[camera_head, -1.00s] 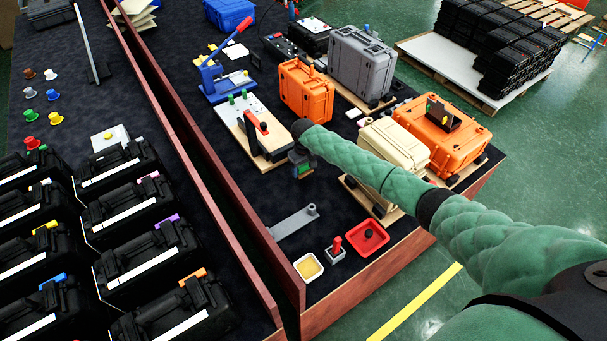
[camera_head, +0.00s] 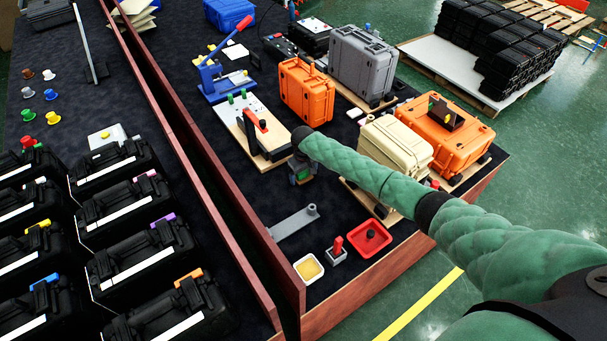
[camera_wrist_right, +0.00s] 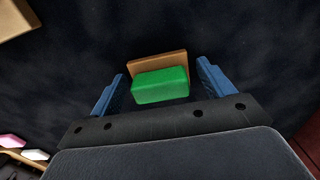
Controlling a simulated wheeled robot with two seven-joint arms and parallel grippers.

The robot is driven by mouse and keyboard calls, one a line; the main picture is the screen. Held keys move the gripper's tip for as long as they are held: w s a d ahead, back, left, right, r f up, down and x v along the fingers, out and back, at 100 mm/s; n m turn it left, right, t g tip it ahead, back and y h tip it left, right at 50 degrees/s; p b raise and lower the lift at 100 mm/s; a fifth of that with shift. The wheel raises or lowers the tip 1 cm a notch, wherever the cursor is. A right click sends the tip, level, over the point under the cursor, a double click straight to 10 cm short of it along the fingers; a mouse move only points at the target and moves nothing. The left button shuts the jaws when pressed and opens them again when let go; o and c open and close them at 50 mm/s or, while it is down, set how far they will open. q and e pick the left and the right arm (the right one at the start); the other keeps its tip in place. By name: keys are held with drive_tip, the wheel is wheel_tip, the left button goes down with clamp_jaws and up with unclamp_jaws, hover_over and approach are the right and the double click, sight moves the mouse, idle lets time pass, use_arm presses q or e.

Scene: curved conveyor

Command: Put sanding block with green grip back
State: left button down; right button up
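The sanding block has a green grip (camera_wrist_right: 160,86) on a tan base (camera_wrist_right: 157,64). In the right wrist view it lies between the two blue fingers of my right gripper (camera_wrist_right: 160,92). The fingers are apart, with a gap on each side of the block, so the gripper is open around it, not clamped. In the head view my right gripper (camera_head: 302,177) points down low over the dark table, and a bit of green shows at its tips; the arm and hand hide most of the block. My left gripper is not in view.
A grey bracket (camera_head: 290,222), a red tray (camera_head: 369,238) and a white dish (camera_head: 308,269) lie towards the near end. A cream case (camera_head: 395,143) and orange case (camera_head: 440,137) stand right. A board with a red-handled clamp (camera_head: 253,140) is behind left. A wooden divider wall runs left.

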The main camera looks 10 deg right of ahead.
sight(304, 172)
drive_tip(key=shift+r, duration=0.15)
wheel_tip(304, 172, up, 4)
drive_tip(key=p, duration=0.3)
drive_tip(key=shift+f, duration=0.25)
wheel_tip(304, 172, up, 9)
drive_tip(key=shift+f, duration=0.2)
idle(0.3)
